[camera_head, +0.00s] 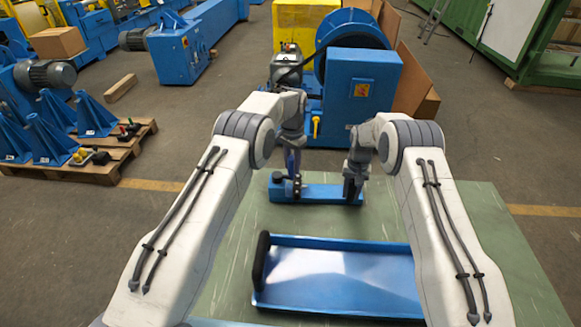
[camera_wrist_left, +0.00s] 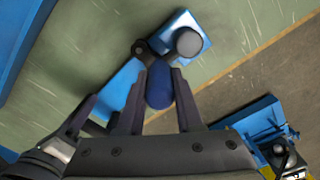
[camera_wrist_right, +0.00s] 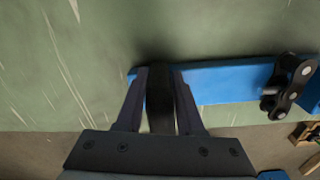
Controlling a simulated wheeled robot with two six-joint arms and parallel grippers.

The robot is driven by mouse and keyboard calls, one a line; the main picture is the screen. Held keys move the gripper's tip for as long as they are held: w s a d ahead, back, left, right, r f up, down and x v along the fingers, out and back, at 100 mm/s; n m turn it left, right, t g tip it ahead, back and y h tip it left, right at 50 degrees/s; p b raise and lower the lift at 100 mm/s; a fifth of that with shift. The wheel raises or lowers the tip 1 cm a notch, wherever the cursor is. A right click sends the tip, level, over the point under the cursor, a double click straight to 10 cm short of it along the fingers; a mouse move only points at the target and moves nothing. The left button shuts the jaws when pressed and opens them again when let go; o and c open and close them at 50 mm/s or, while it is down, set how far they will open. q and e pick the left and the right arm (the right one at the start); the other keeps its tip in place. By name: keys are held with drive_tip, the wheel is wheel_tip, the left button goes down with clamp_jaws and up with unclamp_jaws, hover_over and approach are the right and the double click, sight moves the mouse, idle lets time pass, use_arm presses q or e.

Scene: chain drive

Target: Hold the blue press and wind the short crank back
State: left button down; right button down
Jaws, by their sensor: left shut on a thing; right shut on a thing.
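The blue press shows in the left wrist view as a dark blue rounded handle (camera_wrist_left: 158,86) between the fingers of my left gripper (camera_wrist_left: 158,100). In the head view my left gripper (camera_head: 292,160) is over the left end of a blue base (camera_head: 318,193). My right gripper (camera_head: 352,189) is at the base's right end. In the right wrist view its fingers (camera_wrist_right: 160,100) are shut on an upright black grip, apparently the short crank (camera_wrist_right: 160,108). Dark chain links (camera_wrist_right: 288,85) sit on the base. A grey round cap (camera_wrist_left: 188,42) stands beside the blue handle.
A blue tray (camera_head: 335,297) with a black handle (camera_head: 261,260) at its left lies on the green table (camera_head: 225,270), nearer me than the base. Behind the table stands a blue machine (camera_head: 360,95). A pallet (camera_head: 110,160) with blue brackets is on the floor at left.

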use_arm(q)
drive_tip(key=w+n, duration=0.1)
drive_tip(key=n, duration=0.2)
drive_tip(key=shift+w+a+n, duration=0.1)
drive_tip(key=shift+w+n, duration=0.2)
drive_tip(key=shift+w, duration=0.1)
drive_tip(key=shift+w+a+n, duration=0.1)
drive_tip(key=shift+w+n, duration=0.05)
drive_tip(key=shift+n, duration=0.35)
drive_tip(key=shift+r, duration=0.1)
drive_tip(key=shift+a, duration=0.1)
drive_tip(key=c, duration=0.6)
unclamp_jaws()
